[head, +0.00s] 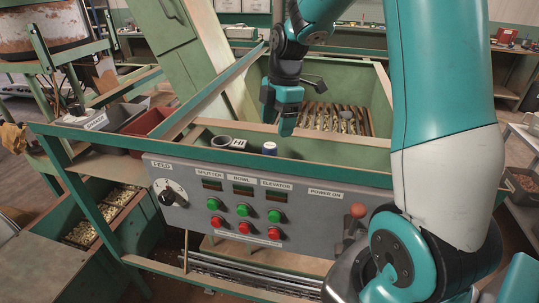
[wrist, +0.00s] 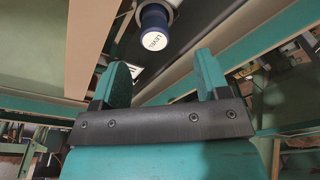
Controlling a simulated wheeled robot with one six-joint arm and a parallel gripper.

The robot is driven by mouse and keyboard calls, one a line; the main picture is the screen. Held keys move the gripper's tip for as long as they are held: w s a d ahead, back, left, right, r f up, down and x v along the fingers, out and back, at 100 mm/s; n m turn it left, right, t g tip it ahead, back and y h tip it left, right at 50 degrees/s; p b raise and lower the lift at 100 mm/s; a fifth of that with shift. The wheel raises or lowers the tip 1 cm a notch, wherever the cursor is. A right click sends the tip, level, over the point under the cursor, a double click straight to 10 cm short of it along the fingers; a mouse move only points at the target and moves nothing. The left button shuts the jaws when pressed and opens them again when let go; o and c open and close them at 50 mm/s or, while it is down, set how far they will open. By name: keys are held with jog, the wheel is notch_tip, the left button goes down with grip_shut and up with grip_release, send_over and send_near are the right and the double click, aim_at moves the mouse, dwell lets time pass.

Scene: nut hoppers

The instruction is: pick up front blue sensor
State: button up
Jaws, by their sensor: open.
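The blue sensor (head: 270,148) is a small cylinder with a pale end, on the ledge behind the top edge of the control panel. In the wrist view the blue sensor (wrist: 154,22) shows its white lettered end, above and beyond the gap between my fingertips. My gripper (head: 284,125) hangs above and behind the sensor in the head view. In the wrist view my gripper (wrist: 158,68) has its two teal fingers apart with nothing between them. The sensor is clear of both fingers.
A dark round cup (head: 221,142) and a small white label (head: 239,144) sit left of the sensor. The control panel (head: 215,205) with buttons and a dial stands in front. A slatted hopper (head: 335,118) holding nuts lies behind. Green frame rails surround the area.

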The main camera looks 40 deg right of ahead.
aim_at(270, 145)
jog(key=f, duration=0.2)
jog(key=shift+a+f, duration=0.25)
jog(key=shift+f, duration=0.15)
jog(key=f+p, duration=0.1)
jog(key=f, duration=0.1)
jog(key=w+f+p, duration=0.1)
jog(key=f, duration=0.1)
jog(key=shift+a+p, duration=0.35)
jog(key=shift+a, duration=0.05)
jog(key=shift+f, duration=0.6)
jog(key=c, duration=1)
jog(key=shift+c, duration=0.3)
jog(key=shift+r, duration=0.15)
